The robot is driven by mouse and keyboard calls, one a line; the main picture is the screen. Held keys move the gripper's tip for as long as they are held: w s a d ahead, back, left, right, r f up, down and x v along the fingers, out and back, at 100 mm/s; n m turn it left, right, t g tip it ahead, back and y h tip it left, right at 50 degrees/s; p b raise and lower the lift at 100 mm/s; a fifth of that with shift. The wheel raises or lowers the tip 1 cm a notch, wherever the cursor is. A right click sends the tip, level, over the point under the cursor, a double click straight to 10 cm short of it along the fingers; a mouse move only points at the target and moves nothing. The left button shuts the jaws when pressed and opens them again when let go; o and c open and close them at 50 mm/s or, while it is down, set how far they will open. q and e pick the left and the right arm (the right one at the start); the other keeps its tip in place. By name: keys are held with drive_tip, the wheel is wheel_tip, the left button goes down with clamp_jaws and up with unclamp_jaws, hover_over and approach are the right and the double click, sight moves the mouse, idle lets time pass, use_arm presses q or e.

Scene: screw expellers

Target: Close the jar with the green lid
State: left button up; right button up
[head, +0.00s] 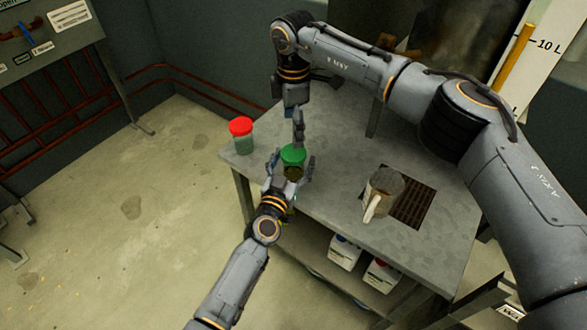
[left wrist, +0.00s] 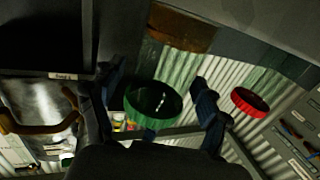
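The jar (head: 292,172) stands upright near the front left edge of the grey table, with the green lid (head: 292,155) on its top. Whether the lid is screwed tight does not show. My left gripper (head: 293,163) reaches in from the front, one finger on each side of the jar, with gaps visible. In the left wrist view, the green lid (left wrist: 153,103) lies between the spread fingers of the left gripper (left wrist: 162,92). My right gripper (head: 298,140) points down just behind and above the green lid. It is seen edge-on, so its opening is hidden.
A jar with a red lid (head: 241,132) stands at the table's left corner. A mug-like container (head: 382,192) stands by a dark grate (head: 412,200) on the table (head: 335,160). White bottles (head: 345,250) sit on the shelf below. The floor at left is clear.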

use_arm(q)
drive_tip(key=v, duration=1.2)
idle(0.4)
